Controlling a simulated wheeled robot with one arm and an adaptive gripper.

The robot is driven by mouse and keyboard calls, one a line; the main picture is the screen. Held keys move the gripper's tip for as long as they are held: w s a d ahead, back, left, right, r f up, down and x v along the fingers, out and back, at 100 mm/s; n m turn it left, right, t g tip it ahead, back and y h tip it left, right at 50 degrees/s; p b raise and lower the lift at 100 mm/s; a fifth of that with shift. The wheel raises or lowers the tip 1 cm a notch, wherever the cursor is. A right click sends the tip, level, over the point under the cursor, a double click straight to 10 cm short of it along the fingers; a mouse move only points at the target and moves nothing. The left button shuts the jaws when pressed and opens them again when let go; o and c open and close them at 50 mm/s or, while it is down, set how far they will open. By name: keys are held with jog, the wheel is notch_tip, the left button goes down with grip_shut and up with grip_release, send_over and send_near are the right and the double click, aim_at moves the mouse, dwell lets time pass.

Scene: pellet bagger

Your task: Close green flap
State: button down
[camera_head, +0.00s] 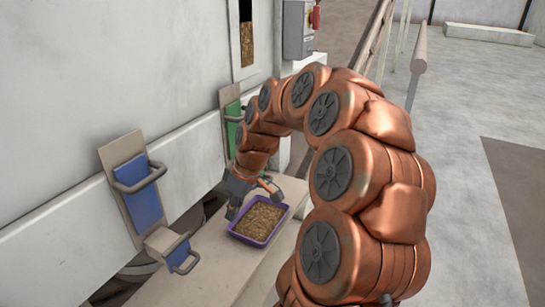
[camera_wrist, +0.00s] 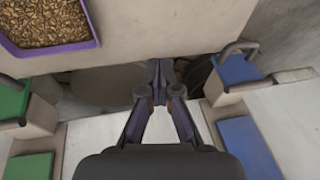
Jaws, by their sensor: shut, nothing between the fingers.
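The green unit's upper panel (camera_head: 232,135) shows on the wall in the head view, with a grey handle; its lower part is hidden behind my arm. In the wrist view a green flap (camera_wrist: 10,101) with a dark handle sits on a beige block at the left edge, partly cut off. A separate green panel (camera_wrist: 28,166) lies below it. My gripper (camera_wrist: 160,72) is shut and empty, between the green and blue units and apart from both. In the head view my gripper (camera_head: 233,208) is low, left of the purple tray.
A purple tray (camera_head: 240,236) of brown pellets stands on the beige bench (camera_head: 215,268). The blue unit has an upper panel (camera_head: 140,190) and a protruding lower blue flap (camera_head: 178,252) with a handle. A dark gap runs between bench and wall. Railings stand at right.

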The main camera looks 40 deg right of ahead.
jog(key=w+d+r+t+p, duration=0.2)
jog(key=d+r+p, duration=0.45)
jog(key=d, duration=0.45)
jog(key=h+p, duration=0.2)
jog(key=p, duration=0.3)
send_near(269, 182)
jog(key=shift+m+t, duration=0.3)
jog(key=shift+t, duration=0.1)
jog(key=p+x, duration=0.2)
jog(key=x, duration=0.1)
jog(key=p+x, duration=0.2)
jog(key=x, duration=0.2)
jog(key=shift+s+d+f+p, duration=0.2)
jog(key=shift+d+p, duration=0.05)
jog(key=shift+p, duration=0.15)
jog(key=shift+f+b, duration=0.15)
jog(key=shift+b, duration=0.25)
jog(key=b, duration=0.2)
jog(key=f+b, duration=0.1)
jog(key=b, duration=0.1)
jog(key=shift+w+f+t+y+b, duration=0.15)
jog(key=shift+w+t+y+b, duration=0.15)
jog(key=shift+t, duration=0.1)
jog(key=shift+f+b, duration=0.1)
jog(key=shift+b, duration=0.75)
jog(key=t+b, duration=0.1)
jog(key=b, duration=0.1)
jog(key=shift+b, duration=0.35)
jog(key=shift+a, duration=0.25)
